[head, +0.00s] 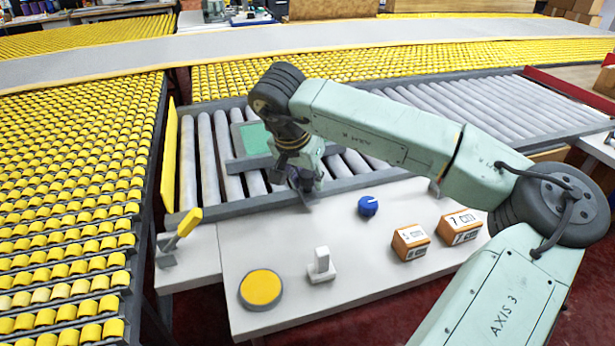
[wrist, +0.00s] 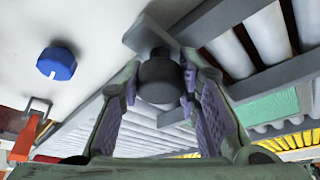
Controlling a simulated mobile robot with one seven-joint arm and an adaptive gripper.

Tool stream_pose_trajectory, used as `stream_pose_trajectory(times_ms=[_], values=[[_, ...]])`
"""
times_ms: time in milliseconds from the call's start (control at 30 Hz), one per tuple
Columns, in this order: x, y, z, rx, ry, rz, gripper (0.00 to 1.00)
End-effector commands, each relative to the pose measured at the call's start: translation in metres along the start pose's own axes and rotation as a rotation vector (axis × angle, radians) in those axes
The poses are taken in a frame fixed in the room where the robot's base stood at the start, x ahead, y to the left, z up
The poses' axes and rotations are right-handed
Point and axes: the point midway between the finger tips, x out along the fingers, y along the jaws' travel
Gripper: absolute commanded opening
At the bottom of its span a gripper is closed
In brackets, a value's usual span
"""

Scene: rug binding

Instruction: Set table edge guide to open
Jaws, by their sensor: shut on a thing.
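My gripper (head: 303,184) is low over the near edge of the roller conveyor, where it meets the white table. In the wrist view, its two purple-padded fingers (wrist: 160,72) are shut on a dark grey round knob (wrist: 158,84). The knob is fixed to a flat grey plate (wrist: 149,36), which looks like the table edge guide. The plate sits at an angle at the conveyor's edge rail (wrist: 88,122). In the head view, my fingers hide the knob and most of the plate; I cannot tell the guide's setting from its markings.
On the white table (head: 240,245) are a blue knob (head: 368,206), a white switch (head: 321,264), a yellow button (head: 262,288) and two orange-brown boxes (head: 410,242). A yellow-handled lever (head: 188,222) stands at left. A green panel (head: 254,137) lies over the rollers.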

Motion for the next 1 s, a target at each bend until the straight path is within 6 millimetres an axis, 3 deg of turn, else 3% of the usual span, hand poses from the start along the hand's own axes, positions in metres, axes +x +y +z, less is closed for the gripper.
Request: stream_pose_trajectory(times_ms=[200, 567, 900, 933, 1000], values=[[0.000, 0.003, 0.003, 0.000, 0.001, -0.001, 0.00], [-0.017, 0.050, 0.046, 0.000, 0.001, 0.001, 0.00], [-0.020, 0.054, 0.050, -0.003, -0.004, 0.006, 0.00], [-0.020, 0.054, 0.050, -0.003, -0.005, 0.006, 0.32], [-0.020, 0.054, 0.050, -0.003, -0.005, 0.006, 0.36]])
